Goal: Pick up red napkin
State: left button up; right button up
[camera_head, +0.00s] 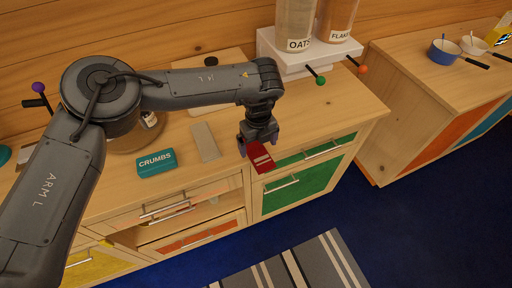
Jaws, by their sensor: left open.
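The red napkin (261,157) lies at the front edge of the wooden counter, above the green-fronted drawers. It has a pale band and its near end reaches the edge. My left gripper (257,147) points down right over the far end of the napkin, with its fingers open. I cannot tell whether the fingers touch it. The gripper hides part of the napkin. My right gripper is not in view.
A teal CRUMBS box (156,163) and a grey flat strip (205,142) lie left of the napkin. OATS (295,30) and FLAKES (338,18) dispensers stand behind on a white stand (311,58). The counter right of the napkin is clear.

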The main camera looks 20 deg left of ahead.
aim_at(256, 150)
pick_arm(q)
jog(key=shift+f+p, duration=0.3)
jog(key=shift+f, duration=1.15)
jog(key=c, duration=1.1)
